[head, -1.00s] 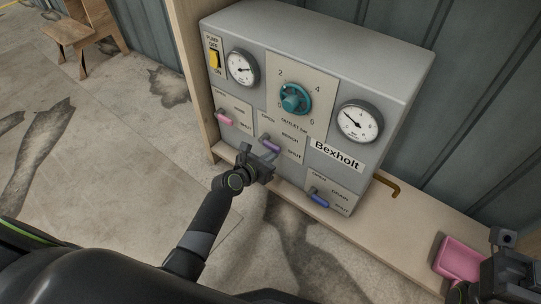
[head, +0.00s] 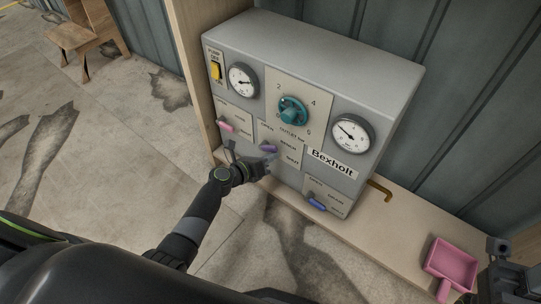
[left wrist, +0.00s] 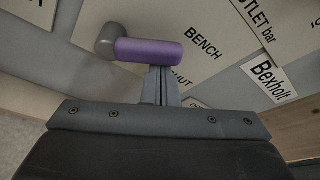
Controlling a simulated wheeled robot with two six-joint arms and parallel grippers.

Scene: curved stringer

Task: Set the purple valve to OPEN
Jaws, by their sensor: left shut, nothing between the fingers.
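The purple valve (head: 269,149) is a short lever on the front of the grey panel, beside the labels OPEN, BENCH and SHUT. In the left wrist view its purple handle (left wrist: 150,50) runs right from a grey pivot, angled against the label lettering. My left gripper (head: 264,164) is shut and empty at the lever. In the left wrist view the left fingertips (left wrist: 160,82) are just below the handle's middle, touching or nearly so. My right gripper (head: 508,280) shows only partly at the lower right; its jaws are unclear.
A pink lever (head: 226,126) is up-left of the purple one, and a blue lever (head: 317,204) is down-right. A teal knob (head: 292,110) and gauges are above. A pink scoop (head: 452,262) and a brass-coloured hook (head: 380,191) are on the right along the wooden bench (head: 405,240).

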